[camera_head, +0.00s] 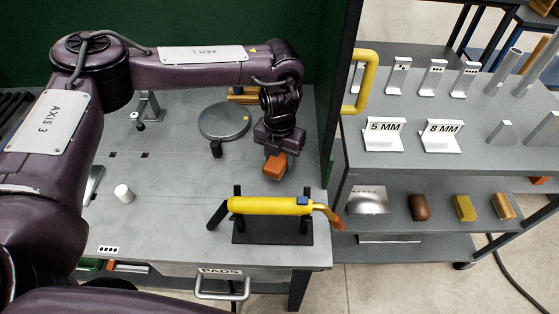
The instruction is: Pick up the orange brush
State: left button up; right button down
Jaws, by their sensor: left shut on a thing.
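The orange brush (274,167) is a small orange block under my left gripper (276,153), toward the right side of the grey bench. My left gripper points down and is shut on the brush; its jaws hide the brush's upper part. I cannot tell whether the brush's underside touches the bench top. My right gripper is not in view.
A yellow cylindrical tool (270,206) lies on a black stand (272,234) just in front of the brush. A grey round disc (224,121) is left of it, and a white cylinder (123,193) stands farther left. A shelf unit (440,168) stands to the right.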

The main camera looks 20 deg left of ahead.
pick_arm(q)
notch_tip(320, 180, up, 19)
jog(key=shift+f, duration=0.2)
